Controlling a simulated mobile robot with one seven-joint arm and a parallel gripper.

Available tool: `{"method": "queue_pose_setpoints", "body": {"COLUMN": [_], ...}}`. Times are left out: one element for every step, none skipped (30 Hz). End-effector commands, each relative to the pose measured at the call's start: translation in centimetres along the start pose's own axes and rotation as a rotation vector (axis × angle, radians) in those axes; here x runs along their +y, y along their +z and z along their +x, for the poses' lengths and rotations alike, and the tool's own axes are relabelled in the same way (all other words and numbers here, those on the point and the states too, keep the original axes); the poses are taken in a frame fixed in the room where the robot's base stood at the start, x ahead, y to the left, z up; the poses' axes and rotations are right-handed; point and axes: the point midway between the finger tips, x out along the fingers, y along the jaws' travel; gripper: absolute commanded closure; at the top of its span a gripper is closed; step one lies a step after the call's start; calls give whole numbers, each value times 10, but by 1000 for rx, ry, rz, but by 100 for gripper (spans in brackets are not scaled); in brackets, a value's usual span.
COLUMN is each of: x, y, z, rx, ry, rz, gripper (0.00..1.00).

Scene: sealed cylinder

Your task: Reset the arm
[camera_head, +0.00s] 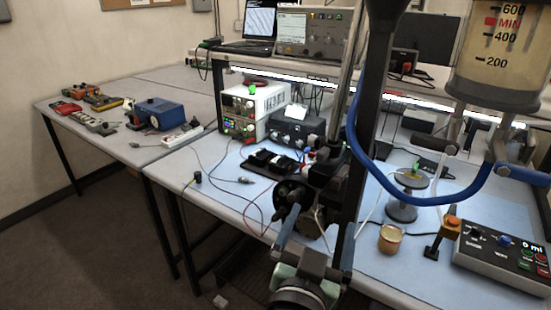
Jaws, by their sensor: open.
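My gripper (316,238) shows at the bottom centre, at the near edge of the light blue workbench (430,280). Its two grey-blue fingers stand well apart, and I see nothing held between them. Its wrist (303,288) is cut off by the lower picture edge. A dark round device (292,196) shows just beyond the fingers; I cannot tell whether they touch it.
A clear graduated cylinder (500,52) hangs upper right with a blue hose (420,200). A power supply (250,108) stands behind. Floor at lower left looks mostly clear.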

Motion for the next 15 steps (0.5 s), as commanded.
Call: {"method": "queue_pose_setpoints", "body": {"x": [-14, -22, -32, -39, -45, -53, -58, -63, -69, -72, -75, -78, -81, -82, -84], "y": [-43, -65, -94, -116, -137, -166, -187, -206, -231, -248, -264, -283, -295, -306, -317], "z": [0, -2, -7, -11, -17, -26, -34, -43, -56, -66, -76, -89, -98, -108, -118], "rx": [78, 118, 173, 216, 259, 320, 366, 411, 470, 513, 554, 605, 640, 672, 708], "ry": [-45, -71, -105, -130, -155, -188, -210, -232, -259, -277, -294, -314, -327, -339, -351], "rz": [13, 16, 20, 21, 22, 21, 19, 16, 12, 9, 4, -1, -6, -9, -15], "gripper": [0, 0, 0, 0, 0, 0, 0, 0, 0, 0, 0, 0, 0, 0, 0]}}
